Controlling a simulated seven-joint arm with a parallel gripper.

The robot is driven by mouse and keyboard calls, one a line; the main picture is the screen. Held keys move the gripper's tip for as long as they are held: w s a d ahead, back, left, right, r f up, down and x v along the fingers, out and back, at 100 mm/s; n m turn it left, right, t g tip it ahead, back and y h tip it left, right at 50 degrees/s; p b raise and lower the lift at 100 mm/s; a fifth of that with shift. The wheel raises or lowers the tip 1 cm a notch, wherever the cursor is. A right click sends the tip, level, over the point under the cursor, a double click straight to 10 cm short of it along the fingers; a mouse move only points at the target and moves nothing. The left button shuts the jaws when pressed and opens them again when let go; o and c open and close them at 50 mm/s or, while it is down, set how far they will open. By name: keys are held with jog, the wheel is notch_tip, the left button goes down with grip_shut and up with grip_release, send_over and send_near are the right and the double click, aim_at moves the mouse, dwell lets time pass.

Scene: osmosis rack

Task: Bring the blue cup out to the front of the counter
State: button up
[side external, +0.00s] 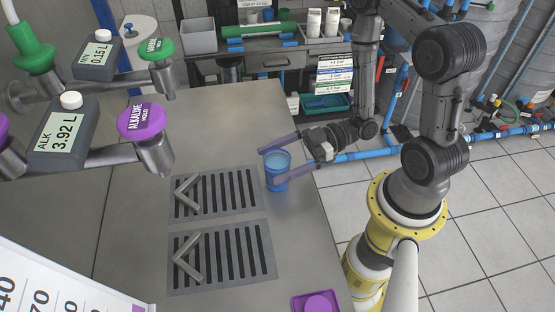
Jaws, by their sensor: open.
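The blue cup (277,172) stands upright on the steel counter (230,120), near its right edge and beside the upper drain grate. My gripper (266,168) reaches in from the right, low over the counter. Its two long fingers are spread apart, one on the far side of the cup and one on the near side, with the cup between them. I cannot tell whether either finger touches the cup. The near finger hides a small part of the cup's lower side.
Two slotted drain grates (222,257) with bent metal handles lie left of and nearer than the cup. Taps with a purple knob (141,118) and a green knob (156,48) overhang the left side. A purple tray (316,303) sits at the near right corner. The far counter middle is clear.

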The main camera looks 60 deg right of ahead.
jog(key=shift+d+r, duration=0.1)
jog(key=shift+r, duration=0.05)
jog(key=v, duration=1.1)
jog(key=w+d+f+h, duration=0.3)
jog(key=w+d+h, duration=0.2)
jog(key=d+h, duration=0.1)
jog(key=w+d+r+m+h, duration=0.4)
jog(key=w+d+r+h, duration=0.2)
jog(key=d+r+h, duration=0.35)
jog(key=s+a+r+m+g+h, duration=0.2)
jog(key=s+a+r+m, duration=0.35)
jog(key=r, duration=0.35)
jog(key=s+a+r+m+g+y, duration=0.1)
jog(key=s+a+y, duration=0.3)
jog(key=s+a, duration=0.6)
jog(key=shift+s+a+r+m, duration=0.2)
jog(key=shift+s+a+m, duration=0.2)
jog(key=shift+s, duration=0.25)
